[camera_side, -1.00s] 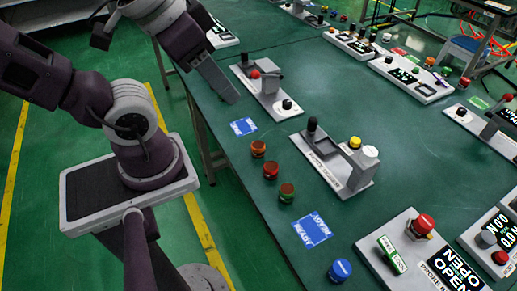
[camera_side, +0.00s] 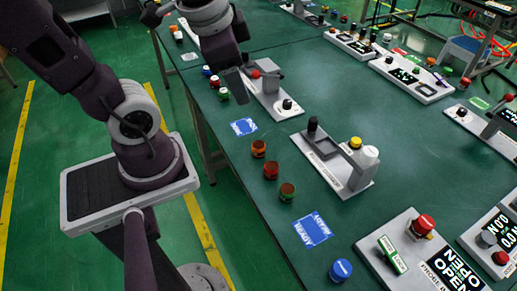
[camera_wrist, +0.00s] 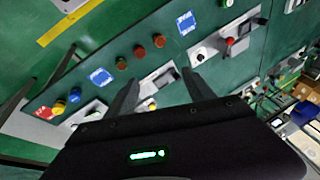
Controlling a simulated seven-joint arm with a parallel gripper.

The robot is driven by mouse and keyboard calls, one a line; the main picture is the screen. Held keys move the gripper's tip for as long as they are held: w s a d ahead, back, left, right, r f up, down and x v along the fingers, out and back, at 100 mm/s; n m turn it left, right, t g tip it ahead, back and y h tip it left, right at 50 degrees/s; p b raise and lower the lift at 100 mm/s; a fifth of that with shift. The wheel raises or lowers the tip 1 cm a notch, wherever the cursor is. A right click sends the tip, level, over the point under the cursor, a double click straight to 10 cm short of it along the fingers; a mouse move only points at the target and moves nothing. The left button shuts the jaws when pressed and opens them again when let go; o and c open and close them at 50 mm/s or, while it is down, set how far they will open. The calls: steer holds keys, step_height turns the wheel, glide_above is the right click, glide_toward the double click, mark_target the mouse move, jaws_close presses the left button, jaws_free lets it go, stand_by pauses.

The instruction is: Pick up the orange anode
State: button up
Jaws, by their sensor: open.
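The orange anode (camera_side: 258,149) is a short orange-and-dark cylinder standing on the green table in the side view. It heads a row with a red one (camera_side: 271,170) and a green one (camera_side: 287,192). In the wrist view the orange anode (camera_wrist: 159,40) stands beyond the fingers, near the top middle. My gripper (camera_side: 234,85) is above the table's left part in the side view, up and left of the orange anode and apart from it. In the wrist view my gripper's two fingers (camera_wrist: 160,80) are spread with nothing held between them.
Blue cards lie at both ends of the row (camera_side: 243,126) (camera_side: 312,229). A grey fixture (camera_side: 340,165) stands right of the row, and another (camera_side: 265,95) stands near my gripper. A blue knob (camera_side: 340,270) is at the front. More small cylinders (camera_side: 214,82) stand at the left edge.

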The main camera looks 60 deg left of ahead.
steer(key=w+a+f+m+g+y, duration=0.1)
steer(key=w+a+f+m+g, duration=0.2)
steer(key=w+a+f+m, duration=0.4)
steer(key=m+h, duration=0.3)
steer(key=m, duration=0.4)
glide_above(258, 145)
steer(key=shift+g, duration=0.4)
steer(key=f, duration=1.5)
steer(key=shift+a+f, duration=0.15)
steer(key=shift+a, duration=0.1)
steer(key=f, duration=0.7)
steer(key=shift+w+d, duration=0.1)
steer(key=shift+d, duration=0.1)
steer(key=shift+r, duration=0.1)
jaws_close()
